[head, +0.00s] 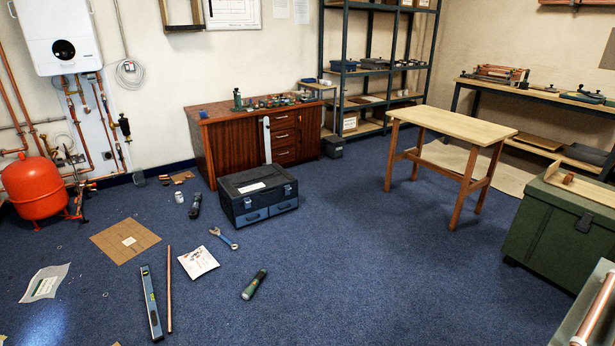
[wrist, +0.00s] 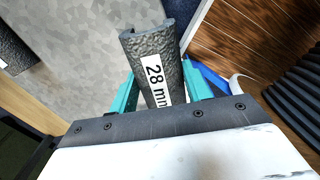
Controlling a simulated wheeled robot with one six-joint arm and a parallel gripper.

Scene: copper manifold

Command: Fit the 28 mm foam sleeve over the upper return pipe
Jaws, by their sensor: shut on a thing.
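In the wrist view my gripper (wrist: 159,78) has its teal fingers on either side of a dark grey foam sleeve (wrist: 149,47), shut on it. The sleeve has a white label reading "28 mm" and a lengthwise slit or hollow at its far end. It points away from my gripper. No pipe shows in or against the sleeve. Neither my gripper nor the sleeve is in the head view. Copper pipes (head: 107,115) run below the white boiler at left. I cannot tell which pipe is the upper return pipe.
Another dark foam piece (wrist: 14,50) lies at the wrist view's left, and black ribbed material (wrist: 298,105) at right. In the head view, a toolbox (head: 257,195), spirit level (head: 151,303) and loose copper pipe (head: 169,290) lie on blue carpet. Carpet before the wooden table (head: 455,124) is clear.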

